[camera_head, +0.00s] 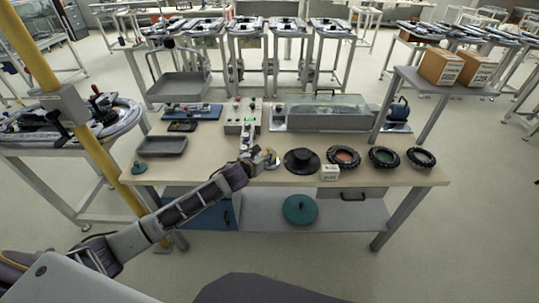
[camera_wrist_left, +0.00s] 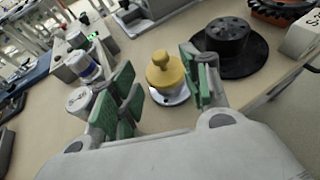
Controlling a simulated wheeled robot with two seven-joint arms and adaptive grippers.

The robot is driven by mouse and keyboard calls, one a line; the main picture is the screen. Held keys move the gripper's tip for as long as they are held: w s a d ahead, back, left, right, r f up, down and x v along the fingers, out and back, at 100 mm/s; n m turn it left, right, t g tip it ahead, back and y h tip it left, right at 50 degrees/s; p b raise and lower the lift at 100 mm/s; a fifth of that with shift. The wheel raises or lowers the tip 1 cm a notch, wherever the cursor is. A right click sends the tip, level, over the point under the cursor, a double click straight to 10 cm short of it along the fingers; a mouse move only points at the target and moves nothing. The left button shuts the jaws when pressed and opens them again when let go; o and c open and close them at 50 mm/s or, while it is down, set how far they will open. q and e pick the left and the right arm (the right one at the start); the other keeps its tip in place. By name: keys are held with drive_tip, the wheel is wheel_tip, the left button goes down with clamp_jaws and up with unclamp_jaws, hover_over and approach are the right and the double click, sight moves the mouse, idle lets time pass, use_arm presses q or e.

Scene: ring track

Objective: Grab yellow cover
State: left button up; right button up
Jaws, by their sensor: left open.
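The yellow cover (camera_wrist_left: 165,72) has a round knob on top and sits upright on a small white, shiny round base (camera_wrist_left: 170,97) on the table. In the head view the cover (camera_head: 272,158) is small and partly beside my gripper. My left gripper (camera_wrist_left: 162,88) is open, with green-padded fingers on either side of the picture. The cover shows between the fingers, a little beyond them. The right finger looks close to it, but I cannot tell if they touch. Nothing is held. In the head view my left gripper (camera_head: 258,161) is over the table's front middle. My right gripper is not in view.
A black hat-shaped part (camera_wrist_left: 228,45) stands just right of the cover. White cylinders (camera_wrist_left: 77,101) stand to the left, near a button box (camera_head: 240,121). Black rings (camera_head: 384,157) and a small white box (camera_head: 329,173) lie farther right. A grey tray (camera_head: 162,146) lies left.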

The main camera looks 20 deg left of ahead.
sight(268, 150)
use_arm(q)
drive_tip(key=shift+w+f, duration=0.1)
drive_tip(key=shift+w, duration=0.15)
idle(0.3)
drive_tip(key=shift+x, duration=2.45)
drive_tip(key=shift+d, duration=0.1)
clamp_jaws()
